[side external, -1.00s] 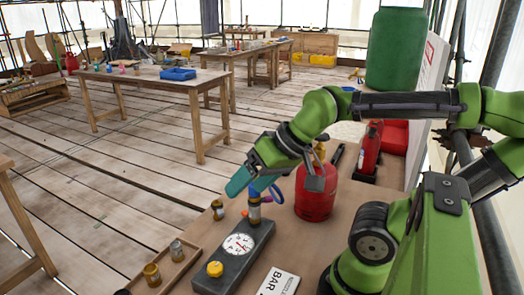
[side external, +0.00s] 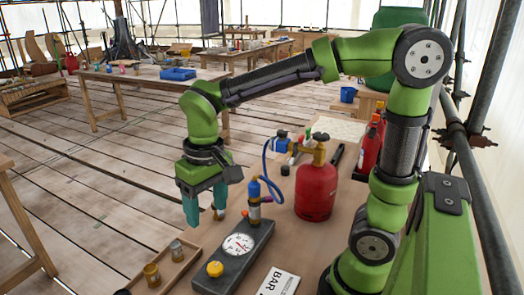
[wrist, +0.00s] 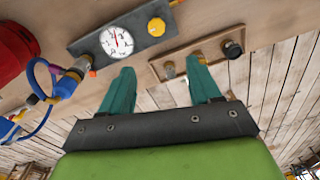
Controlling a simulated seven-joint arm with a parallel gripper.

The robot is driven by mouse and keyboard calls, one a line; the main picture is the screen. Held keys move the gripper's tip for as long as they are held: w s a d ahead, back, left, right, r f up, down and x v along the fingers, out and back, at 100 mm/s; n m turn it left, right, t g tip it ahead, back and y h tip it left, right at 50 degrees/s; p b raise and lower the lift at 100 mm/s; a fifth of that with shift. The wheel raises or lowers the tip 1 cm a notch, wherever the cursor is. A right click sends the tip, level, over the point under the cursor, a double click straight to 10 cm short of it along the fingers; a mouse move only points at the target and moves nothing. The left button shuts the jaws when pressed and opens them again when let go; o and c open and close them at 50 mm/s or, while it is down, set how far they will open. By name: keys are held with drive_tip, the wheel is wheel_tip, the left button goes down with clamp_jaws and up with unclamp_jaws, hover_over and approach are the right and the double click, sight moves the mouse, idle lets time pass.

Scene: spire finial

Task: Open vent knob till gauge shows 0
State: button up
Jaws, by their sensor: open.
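A dark block (side external: 232,262) on the bench carries a round white gauge (side external: 238,246) and a yellow knob (side external: 215,268) at its near end. In the wrist view the gauge (wrist: 117,42) and the yellow knob (wrist: 157,27) lie beyond my fingers. The thin needle is visible there, but its exact reading is too small to tell. My gripper (side external: 205,208) points down, open and apart from the block, to the left of its far end. Its teal fingers (wrist: 161,75) are spread with nothing held between them.
A wooden tray (side external: 165,268) with several small jars lies left of the block. A torch fitting (side external: 254,203) with a blue hose stands at the block's far end. A red gas cylinder (side external: 316,190) stands behind. A white label card (side external: 279,282) lies right of the block.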

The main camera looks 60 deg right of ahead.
sight(215, 266)
drive_tip(key=shift+m+g, duration=0.3)
wheel_tip(215, 266, down, 16)
drive_tip(key=shift+s+a+r, duration=0.1)
drive_tip(key=shift+s, duration=0.05)
drive_tip(key=shift+c, duration=0.2)
drive_tip(key=c, duration=1)
